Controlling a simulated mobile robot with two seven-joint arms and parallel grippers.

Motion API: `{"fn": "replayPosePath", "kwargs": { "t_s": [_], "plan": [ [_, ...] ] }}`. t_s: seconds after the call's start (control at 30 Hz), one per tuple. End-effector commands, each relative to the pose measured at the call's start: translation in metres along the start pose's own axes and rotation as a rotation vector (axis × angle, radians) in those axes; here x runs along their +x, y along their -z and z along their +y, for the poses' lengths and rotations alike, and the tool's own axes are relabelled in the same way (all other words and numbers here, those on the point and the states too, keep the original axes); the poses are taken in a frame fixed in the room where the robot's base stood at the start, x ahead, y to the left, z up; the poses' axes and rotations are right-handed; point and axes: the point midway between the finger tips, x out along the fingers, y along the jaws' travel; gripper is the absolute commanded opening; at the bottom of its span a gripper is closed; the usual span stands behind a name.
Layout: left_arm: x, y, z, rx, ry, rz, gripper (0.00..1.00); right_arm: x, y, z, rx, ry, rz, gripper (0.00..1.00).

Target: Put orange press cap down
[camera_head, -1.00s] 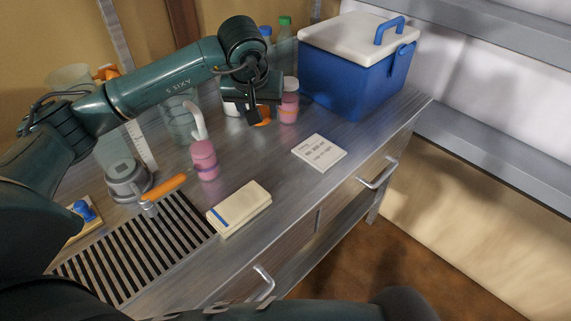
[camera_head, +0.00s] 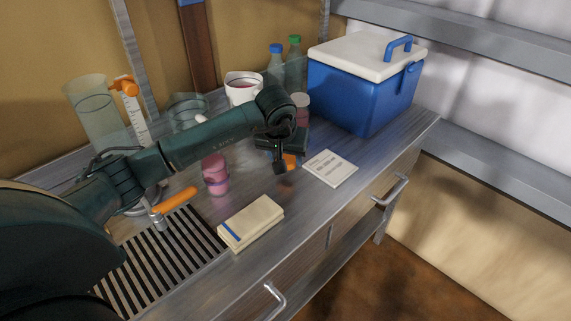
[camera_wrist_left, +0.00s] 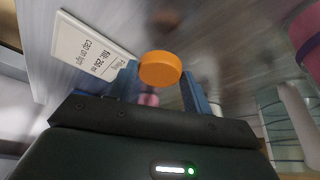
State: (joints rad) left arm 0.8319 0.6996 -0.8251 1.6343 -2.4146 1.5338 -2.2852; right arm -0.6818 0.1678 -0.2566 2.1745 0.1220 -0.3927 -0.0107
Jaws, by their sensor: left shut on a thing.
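My left gripper (camera_head: 281,165) is shut on the orange press cap (camera_head: 291,161), close to the left edge of the white printed card (camera_head: 330,168). In the left wrist view the cap (camera_wrist_left: 160,68) sits between the blue fingertips (camera_wrist_left: 160,80), with the card (camera_wrist_left: 90,48) beside it at left. I cannot tell whether the cap touches the steel counter. A pink jar (camera_head: 215,175) stands left of the gripper. Another pink jar with a pale lid (camera_head: 301,101) stands behind the gripper, partly hidden by my arm. My right gripper is not in view.
A blue cooler with a white lid (camera_head: 360,90) stands at the back right. Glass vessels (camera_head: 95,110), a white mug (camera_head: 243,87) and bottles (camera_head: 294,65) line the back.

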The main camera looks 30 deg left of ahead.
Motion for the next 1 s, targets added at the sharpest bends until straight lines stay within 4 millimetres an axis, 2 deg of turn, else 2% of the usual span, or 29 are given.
{"fn": "replayPosePath", "kwargs": {
  "t_s": [0.1,0.2,0.57,0.6,0.83,1.0],
  "plan": [
    [0.017,-0.008,0.000,0.000,0.000,-0.005,0.29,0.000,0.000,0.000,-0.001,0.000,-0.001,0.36],
    [0.026,-0.012,0.001,0.001,0.000,-0.004,0.29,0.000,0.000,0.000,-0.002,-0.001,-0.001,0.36],
    [0.031,-0.013,0.000,0.001,0.000,-0.001,0.29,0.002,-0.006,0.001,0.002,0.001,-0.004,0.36],
    [0.029,-0.013,0.000,0.001,0.000,-0.001,0.53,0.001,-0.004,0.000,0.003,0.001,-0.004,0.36],
    [0.029,-0.013,0.000,0.001,0.000,-0.001,0.72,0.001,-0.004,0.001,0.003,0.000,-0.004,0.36],
    [0.029,-0.013,0.000,0.001,0.000,-0.001,0.72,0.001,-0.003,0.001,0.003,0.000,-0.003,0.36]
  ]
}}
